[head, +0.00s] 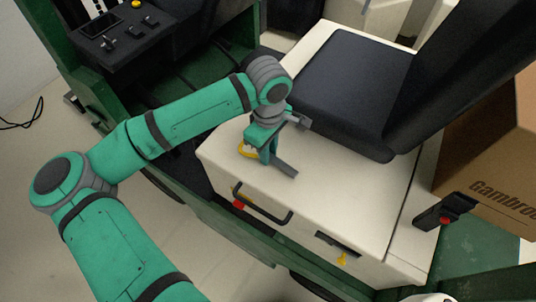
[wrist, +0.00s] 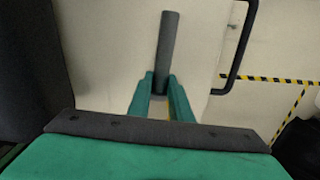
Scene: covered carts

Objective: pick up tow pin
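The tow pin (head: 285,168) is a dark grey bar, with a yellow part showing at its other end beside my fingers. It is at the top of the white seat box (head: 330,210); I cannot tell whether it rests on it or is just clear. My gripper (wrist: 161,77) points down over the box, with its green fingers close against both sides of the bar and no clear gap. In the wrist view the bar (wrist: 167,45) runs away from the fingertips, and a little yellow shows between the fingers. The gripped part is mostly hidden.
A black seat (head: 345,85) stands behind the pin. A black handle (head: 262,205) is on the box's front. A cardboard box (head: 495,165) and a dark lever (head: 440,215) are at right. A control panel (head: 115,30) is at upper left. The box top right of the pin is clear.

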